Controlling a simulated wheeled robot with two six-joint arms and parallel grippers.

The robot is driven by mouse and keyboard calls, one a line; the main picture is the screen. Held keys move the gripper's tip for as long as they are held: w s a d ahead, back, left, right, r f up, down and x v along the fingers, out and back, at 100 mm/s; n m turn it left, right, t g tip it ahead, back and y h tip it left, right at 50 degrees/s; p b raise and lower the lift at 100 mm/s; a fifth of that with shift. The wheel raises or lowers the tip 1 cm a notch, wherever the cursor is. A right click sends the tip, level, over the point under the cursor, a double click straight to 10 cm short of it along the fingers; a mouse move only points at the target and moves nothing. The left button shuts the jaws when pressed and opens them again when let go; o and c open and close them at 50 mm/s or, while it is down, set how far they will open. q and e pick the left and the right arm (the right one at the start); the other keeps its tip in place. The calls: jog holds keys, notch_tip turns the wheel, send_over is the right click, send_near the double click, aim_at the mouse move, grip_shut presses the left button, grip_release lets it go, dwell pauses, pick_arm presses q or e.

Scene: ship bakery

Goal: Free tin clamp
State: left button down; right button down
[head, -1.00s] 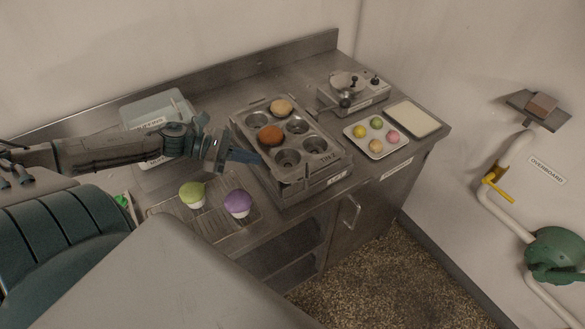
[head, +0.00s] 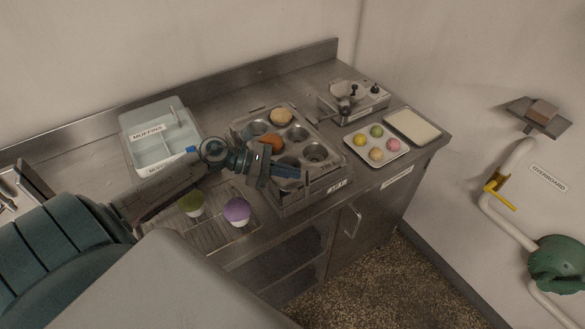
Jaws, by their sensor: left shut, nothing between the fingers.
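The muffin tin (head: 327,138) sits on a raised metal stand (head: 312,195) on the steel counter. A pale golden muffin (head: 281,116) sits in a far cup and an orange-brown muffin (head: 272,142) in a cup nearer my arm. The right-hand cups that show are empty. My left gripper (head: 298,174) is shut and empty, its blue fingers over the tin's near left part. I cannot tell whether they touch the tin. The gripper hides the near cups and part of the near edge. I cannot make out the clamp clearly. My right gripper is not in view.
A green-topped muffin (head: 191,203) and a purple-topped one (head: 237,211) stand on a wire rack (head: 208,236). A MUFFINS box (head: 148,131) is at the left. A tray (head: 358,151) of coloured balls, a pale board (head: 412,125) and a metal appliance (head: 362,106) stand at the right.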

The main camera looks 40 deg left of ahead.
pick_arm(q)
jog(key=shift+w+d, duration=0.2)
jog(key=shift+d, duration=0.15)
